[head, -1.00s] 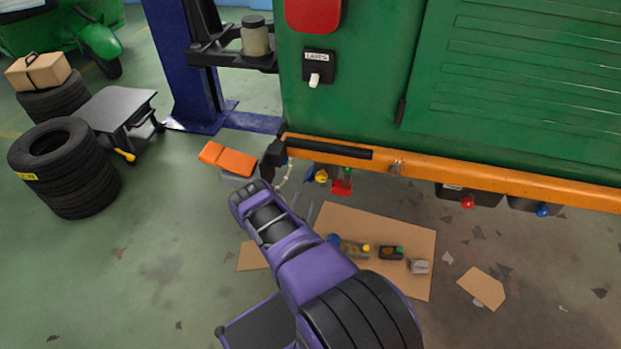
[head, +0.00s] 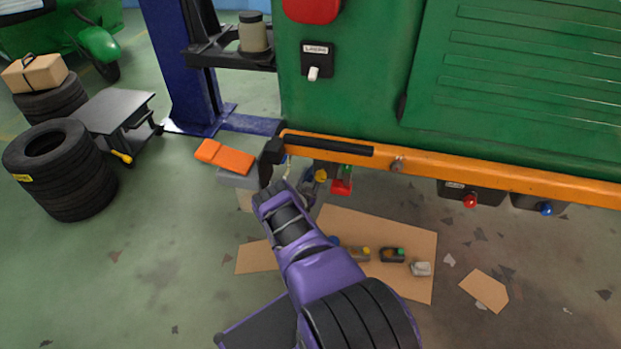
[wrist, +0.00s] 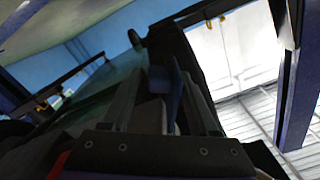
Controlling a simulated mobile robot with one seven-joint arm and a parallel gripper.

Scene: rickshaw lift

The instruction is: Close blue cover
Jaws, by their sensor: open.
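A dark blue piece (wrist: 172,92) stands between the fingers of my gripper (wrist: 163,95) in the wrist view. It looks like the blue cover, but its full shape and its base are hidden. My gripper is open, with a finger on either side of the piece; I cannot tell whether they touch it. In the head view my purple and black wrist hides most of the gripper under the left end of the orange bumper (head: 460,165). A blue knob (head: 546,208) hangs under the bumper at the right.
A yellow knob (head: 320,175) and a red part (head: 342,187) hang close to my wrist. A red knob (head: 470,201) hangs farther right. Cardboard (head: 410,280) with small items lies on the floor. An orange-topped block (head: 225,157) is left of the arm.

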